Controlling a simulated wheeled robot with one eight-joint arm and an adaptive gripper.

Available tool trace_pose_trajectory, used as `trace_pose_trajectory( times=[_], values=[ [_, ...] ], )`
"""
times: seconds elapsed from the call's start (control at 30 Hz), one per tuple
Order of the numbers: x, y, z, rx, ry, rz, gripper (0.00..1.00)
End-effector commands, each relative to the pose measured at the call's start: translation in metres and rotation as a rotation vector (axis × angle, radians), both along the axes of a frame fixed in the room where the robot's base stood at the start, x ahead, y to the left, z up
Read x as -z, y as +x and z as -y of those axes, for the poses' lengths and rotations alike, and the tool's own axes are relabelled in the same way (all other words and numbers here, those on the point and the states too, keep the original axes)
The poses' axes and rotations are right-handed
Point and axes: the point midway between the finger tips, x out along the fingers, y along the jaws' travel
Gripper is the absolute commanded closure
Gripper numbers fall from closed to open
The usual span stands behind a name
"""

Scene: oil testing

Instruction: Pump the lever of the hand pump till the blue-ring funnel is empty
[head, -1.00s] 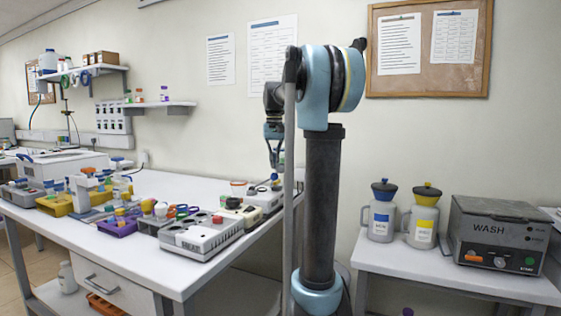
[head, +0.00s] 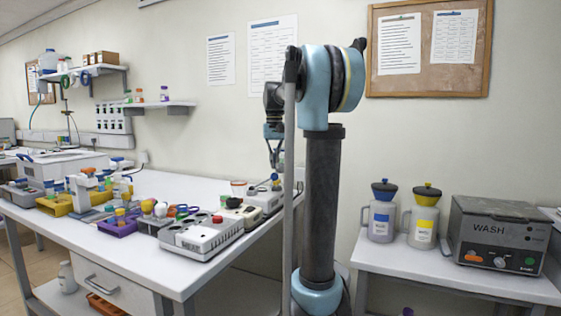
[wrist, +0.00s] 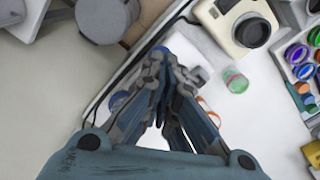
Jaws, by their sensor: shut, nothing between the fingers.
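My gripper (wrist: 168,58) is shut with nothing in it; its fingers point down over the white table, and it also shows in the head view (head: 275,168). A blue ring (wrist: 118,101), likely the blue-ring funnel, shows just left of the fingers in the wrist view, partly hidden by them. An orange ring (wrist: 205,104) shows to the right of the fingers. A pale block (wrist: 190,55) lies beyond the fingertips. I cannot make out the pump lever for sure, nor the oil level in the funnel.
A cream device with a dark round top (wrist: 250,30) stands beyond the gripper on the right. A small green-ended cup (wrist: 236,82) lies near it. A tray of coloured caps (wrist: 290,72) is at far right. A grey instrument (head: 200,237) sits at the table's front edge.

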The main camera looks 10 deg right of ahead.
Motion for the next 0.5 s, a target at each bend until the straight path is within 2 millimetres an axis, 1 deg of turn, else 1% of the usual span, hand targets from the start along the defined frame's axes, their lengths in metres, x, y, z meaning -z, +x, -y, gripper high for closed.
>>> trace_pose_trajectory(
  times=[0.5],
  values=[
    [0.015, 0.0, 0.0, 0.0, 0.0, 0.0, 1.0]
  ],
)
